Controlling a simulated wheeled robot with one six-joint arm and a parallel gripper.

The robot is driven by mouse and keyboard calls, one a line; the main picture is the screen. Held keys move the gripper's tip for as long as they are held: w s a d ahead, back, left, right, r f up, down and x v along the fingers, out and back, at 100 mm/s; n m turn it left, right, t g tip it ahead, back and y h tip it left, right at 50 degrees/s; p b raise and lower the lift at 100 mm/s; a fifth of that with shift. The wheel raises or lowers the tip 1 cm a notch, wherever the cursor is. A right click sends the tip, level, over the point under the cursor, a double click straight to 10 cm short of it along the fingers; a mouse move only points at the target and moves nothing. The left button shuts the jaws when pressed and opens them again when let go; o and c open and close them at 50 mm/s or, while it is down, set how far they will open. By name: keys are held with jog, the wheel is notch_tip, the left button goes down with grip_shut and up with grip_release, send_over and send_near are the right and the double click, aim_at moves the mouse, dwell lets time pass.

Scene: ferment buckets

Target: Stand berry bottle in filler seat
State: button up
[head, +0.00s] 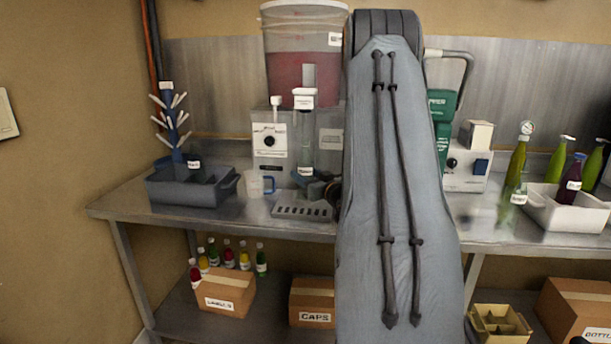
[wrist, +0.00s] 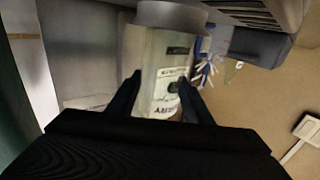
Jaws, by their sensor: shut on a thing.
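The berry bottle (wrist: 160,65), clear with a white label reading "BERRY", is between the two dark fingers of my gripper (wrist: 160,98) in the wrist view. A round grey piece (wrist: 172,14) is at the base end of the bottle; I cannot tell whether they touch. In the head view a clear upright bottle (head: 303,145) is below the white filler head (head: 304,98), in front of the white filler unit (head: 270,142). My arm covers the area just right of it.
A slotted drip tray (head: 302,210) lies at the bench front. A blue-handled jug (head: 258,183) and a grey bin (head: 192,187) with a bottle tree (head: 174,125) are to the left. A red bucket (head: 304,60) stands behind. A white crate (head: 563,211) with bottles is right.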

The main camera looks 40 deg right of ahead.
jog(key=o, duration=1.3)
jog(key=s, duration=0.2)
jog(key=s+a+b, duration=0.1)
jog(key=s, duration=0.4)
jog(key=shift+s+a, duration=0.2)
jog(key=shift+s, duration=0.2)
jog(key=shift+s+a+r+p, duration=0.2)
jog(key=shift+s+a+p, duration=0.2)
jog(key=shift+s+a, duration=1.15)
jog(key=shift+s+a+r+p, duration=0.15)
jog(key=shift+s+a+p, duration=0.2)
jog(key=shift+s+a, duration=1.15)
jog(key=shift+s+a+r+p, duration=0.2)
jog(key=shift+s+a+p, duration=0.2)
jog(key=shift+s+a, duration=1.15)
jog(key=shift+w+a, duration=0.35)
jog(key=shift+w, duration=0.05)
